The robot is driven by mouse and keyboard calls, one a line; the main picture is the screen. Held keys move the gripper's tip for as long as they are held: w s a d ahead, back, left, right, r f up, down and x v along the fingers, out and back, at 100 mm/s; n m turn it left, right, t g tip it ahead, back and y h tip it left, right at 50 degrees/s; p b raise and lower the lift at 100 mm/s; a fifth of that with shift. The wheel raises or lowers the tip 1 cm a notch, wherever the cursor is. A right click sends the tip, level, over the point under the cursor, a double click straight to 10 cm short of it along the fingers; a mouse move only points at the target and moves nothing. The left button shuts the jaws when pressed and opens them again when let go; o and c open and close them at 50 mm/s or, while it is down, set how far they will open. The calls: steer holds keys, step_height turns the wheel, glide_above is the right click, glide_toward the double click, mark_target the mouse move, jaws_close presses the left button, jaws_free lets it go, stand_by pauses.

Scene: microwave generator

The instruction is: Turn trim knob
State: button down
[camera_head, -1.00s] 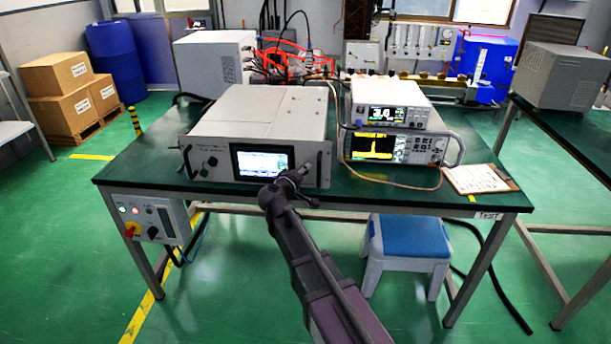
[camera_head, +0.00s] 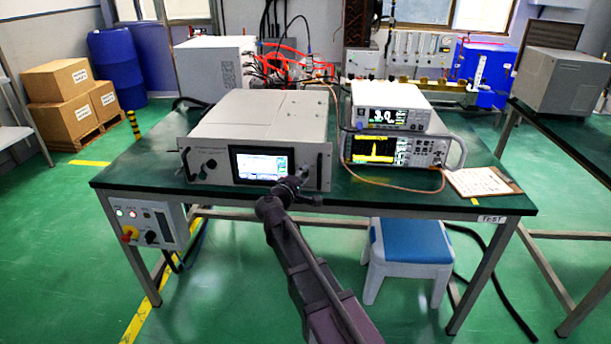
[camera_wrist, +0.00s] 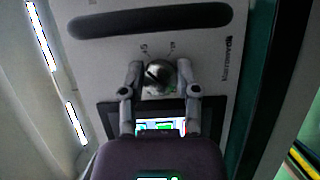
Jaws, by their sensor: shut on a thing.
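The grey generator box (camera_head: 262,120) stands on the green table, with a lit screen (camera_head: 262,166) on its front panel. My gripper (camera_head: 304,174) is at the right part of that panel, beside the screen, and hides the knob there in the head view. In the wrist view, a round silver and dark knob (camera_wrist: 158,77) sits between the two fingers of my gripper (camera_wrist: 158,72). The fingers are shut on its sides. Small markings show on the panel beside the knob, too small to read.
A dark handle (camera_wrist: 150,20) runs along the panel near the knob. Two stacked instruments (camera_head: 388,108) stand right of the generator, with a copper-coloured cable (camera_head: 390,188) in front. A clipboard (camera_head: 482,181) lies at the table's right. A blue-topped stool (camera_head: 412,240) is below.

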steer(key=shift+c, duration=1.7)
jaws_free()
steer(key=shift+s+a, duration=0.1)
steer(key=v, duration=1.2)
steer(key=shift+f, duration=0.15)
